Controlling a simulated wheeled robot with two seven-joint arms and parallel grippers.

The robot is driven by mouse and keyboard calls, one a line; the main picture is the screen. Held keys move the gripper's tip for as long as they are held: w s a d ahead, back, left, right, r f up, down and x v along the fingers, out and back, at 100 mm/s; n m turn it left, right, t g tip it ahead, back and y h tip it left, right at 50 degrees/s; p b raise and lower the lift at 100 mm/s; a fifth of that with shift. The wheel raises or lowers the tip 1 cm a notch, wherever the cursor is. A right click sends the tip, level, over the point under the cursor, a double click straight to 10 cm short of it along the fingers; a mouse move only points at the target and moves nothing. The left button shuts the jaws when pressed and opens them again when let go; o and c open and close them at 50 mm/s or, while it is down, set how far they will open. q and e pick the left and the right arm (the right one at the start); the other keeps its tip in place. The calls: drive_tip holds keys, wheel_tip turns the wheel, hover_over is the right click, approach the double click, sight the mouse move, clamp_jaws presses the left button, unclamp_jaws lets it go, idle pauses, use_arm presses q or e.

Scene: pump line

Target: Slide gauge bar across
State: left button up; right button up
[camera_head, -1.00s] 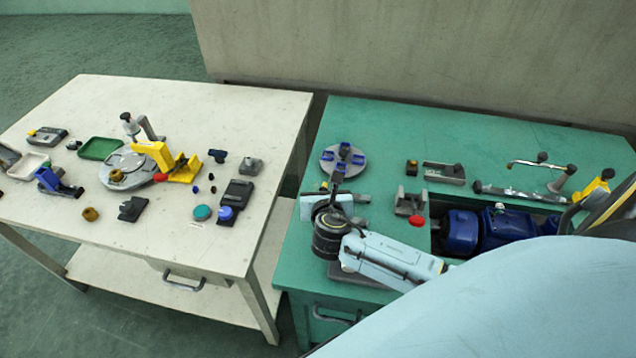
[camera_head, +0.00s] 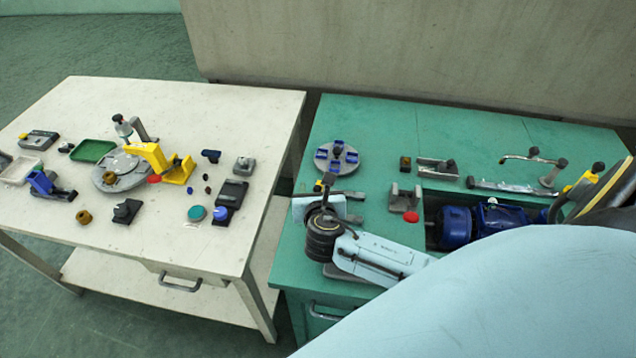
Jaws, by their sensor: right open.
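I cannot tell for certain which part is the gauge bar. A short grey bar block with a dark knob (camera_head: 437,166) lies on the green bench, right of centre. A longer grey bar (camera_head: 512,188) lies to its right, with a dark knob at its left end. My right gripper (camera_head: 358,207) is over the left part of the green bench. Its two grey fingers point right and are apart, with nothing seen between them. It is apart from both bars, to their left. A grey bracket (camera_head: 404,198) stands between it and the bars. My left gripper is not in view.
A round plate with blue blocks (camera_head: 337,156) sits behind my right gripper. A red cap (camera_head: 411,217) is beside the bracket. A blue pump motor (camera_head: 480,222) sits in a recess. A white table (camera_head: 120,240) with several parts stands left, across a gap.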

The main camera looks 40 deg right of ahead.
drive_tip(key=p+v, duration=0.1)
drive_tip(key=v, duration=1.1)
drive_tip(key=shift+p, duration=0.35)
drive_tip(key=shift+s, duration=0.1)
